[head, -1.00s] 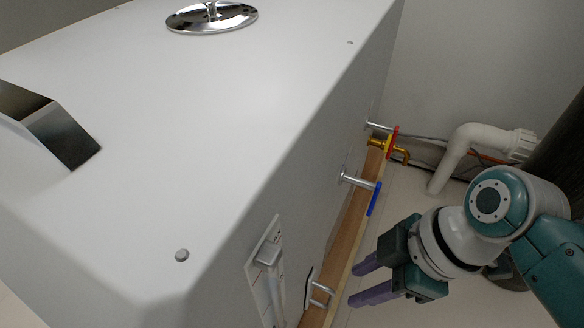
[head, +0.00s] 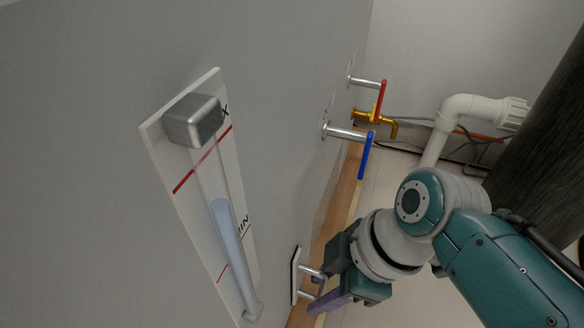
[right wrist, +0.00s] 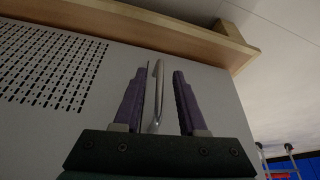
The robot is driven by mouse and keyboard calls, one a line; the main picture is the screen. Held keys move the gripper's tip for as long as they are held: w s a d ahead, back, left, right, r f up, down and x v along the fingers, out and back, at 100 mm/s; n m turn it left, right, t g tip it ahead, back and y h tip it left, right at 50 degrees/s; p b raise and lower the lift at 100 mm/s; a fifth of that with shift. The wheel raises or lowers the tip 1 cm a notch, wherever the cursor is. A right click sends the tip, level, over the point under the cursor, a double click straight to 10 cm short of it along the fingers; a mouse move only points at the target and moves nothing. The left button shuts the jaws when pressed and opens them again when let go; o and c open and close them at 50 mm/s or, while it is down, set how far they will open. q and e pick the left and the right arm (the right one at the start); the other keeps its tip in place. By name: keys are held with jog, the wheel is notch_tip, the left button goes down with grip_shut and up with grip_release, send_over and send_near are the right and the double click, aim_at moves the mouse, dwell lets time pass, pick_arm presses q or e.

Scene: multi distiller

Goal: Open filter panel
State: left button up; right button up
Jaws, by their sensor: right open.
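In the head view, a small white plate with a dark edge (head: 296,274) is on the lower side of the grey machine. A silver bar handle (head: 307,295) stands out from it. My right gripper (head: 322,290) is at this handle, with its purple fingers partly hiding it. In the right wrist view, the silver handle (right wrist: 156,98) stands between the two open purple fingers of the right gripper (right wrist: 160,73). A gap shows on each side. The grey panel face (right wrist: 215,110) behind it looks flat, and its seams cannot be made out. My left gripper is not in view.
A level gauge (head: 222,215) is on the machine face, left of my right gripper. Blue (head: 366,156) and red (head: 382,97) valve handles and a yellow tap (head: 377,119) stick out farther back. A white pipe (head: 450,115) is at the wall. Slotted vents (right wrist: 50,65) show in the wrist view.

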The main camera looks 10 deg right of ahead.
grip_shut()
dwell(1.4)
